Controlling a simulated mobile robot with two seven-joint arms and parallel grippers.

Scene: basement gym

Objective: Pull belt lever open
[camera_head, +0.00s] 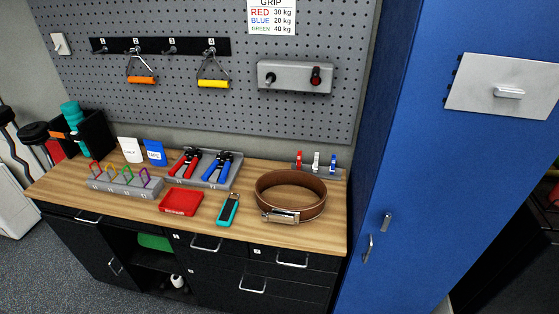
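A brown leather belt (291,194) stands on its edge, curled into a closed ring, at the front right of the wooden workbench top. Its silver metal lever buckle (281,215) is on the front side of the ring and faces me. The lever looks folded flat against the buckle, but it is small in the picture, so its exact position is hard to tell. Neither of my grippers shows in the head view.
A teal handheld device (228,210) and a red tray (181,202) lie left of the belt. Behind are hand grips in a grey tray (228,179) and small clips on a rack (325,172). A blue locker (400,150) rises close on the right. Drawers are below.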

